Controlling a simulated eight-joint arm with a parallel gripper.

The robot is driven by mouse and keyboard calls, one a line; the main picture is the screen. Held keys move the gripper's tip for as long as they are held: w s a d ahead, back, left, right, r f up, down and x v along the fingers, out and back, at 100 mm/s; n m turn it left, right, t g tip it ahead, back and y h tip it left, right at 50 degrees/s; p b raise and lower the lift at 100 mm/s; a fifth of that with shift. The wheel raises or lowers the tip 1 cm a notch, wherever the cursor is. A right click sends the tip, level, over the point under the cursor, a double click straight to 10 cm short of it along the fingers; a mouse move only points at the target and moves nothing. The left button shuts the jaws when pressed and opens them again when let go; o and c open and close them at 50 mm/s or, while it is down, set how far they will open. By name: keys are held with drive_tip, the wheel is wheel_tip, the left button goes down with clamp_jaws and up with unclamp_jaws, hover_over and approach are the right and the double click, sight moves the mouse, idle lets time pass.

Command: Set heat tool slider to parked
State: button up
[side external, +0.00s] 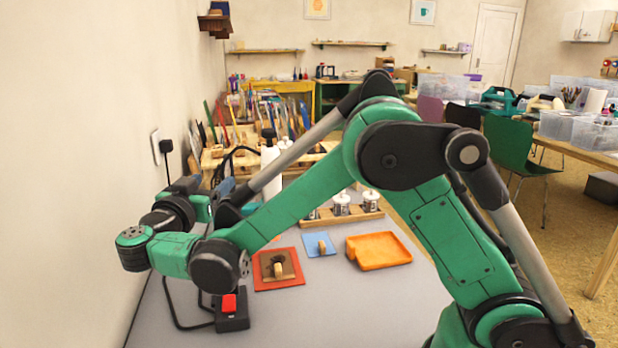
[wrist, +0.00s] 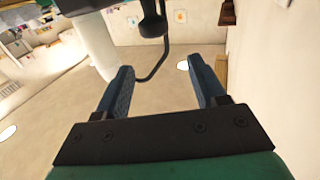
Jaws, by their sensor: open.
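A white upright cylinder with a dark top (side external: 270,168), which looks like the heat tool, stands at the back of the grey table. A white cylinder (wrist: 95,45) and a dark part with a black cord (wrist: 152,22) show beyond the fingers in the wrist view. I cannot make out a slider on it. My gripper (wrist: 160,68) is open, with blue fingers apart and nothing between them. In the side view my gripper (side external: 226,187) is partly hidden by my own wrist, above the table's left side.
A black box with a red switch (side external: 229,303) sits at the front left. An orange-red pad with a stamp (side external: 291,281), a blue pad (side external: 312,249) and an orange tray (side external: 385,261) lie on the table. A rack of jars (side external: 368,211) stands behind. The wall is close on the left.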

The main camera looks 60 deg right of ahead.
sight(227, 198)
drive_tip(key=shift+w+d+f, duration=0.35)
drive_tip(key=shift+d+f, duration=0.1)
drive_tip(key=shift+d, duration=0.45)
drive_tip(key=shift+w+d+f, duration=0.4)
drive_tip(key=shift+d, duration=0.45)
drive_tip(key=shift+w+d+f, duration=0.35)
drive_tip(key=shift+d+f, duration=0.1)
drive_tip(key=shift+d, duration=0.45)
clamp_jaws()
